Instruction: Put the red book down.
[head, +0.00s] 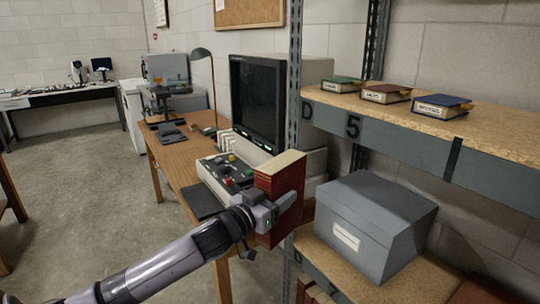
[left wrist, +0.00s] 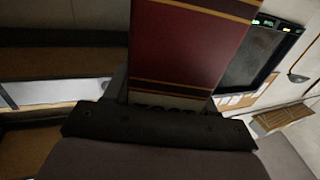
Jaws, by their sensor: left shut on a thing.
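The red book (head: 279,188) is held upright in front of the shelf rack's left post in the head view. My left gripper (head: 276,211) is shut on it from the left side. In the left wrist view the red book (left wrist: 190,45) fills the upper middle, with dark and gold bands and a pale label strip near the gripper (left wrist: 160,118). The fingers are mostly hidden there. The book appears clear of any surface, though its lower end is close to the shelf's left edge. My right gripper is not in view.
A grey box (head: 375,225) stands on the lower shelf (head: 340,272). Green (head: 342,84), brown (head: 386,92) and blue (head: 441,106) books lie on the upper shelf (head: 490,128). Left of the rack is a wooden desk (head: 176,165) with a monitor (head: 258,103) and control panel (head: 225,172).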

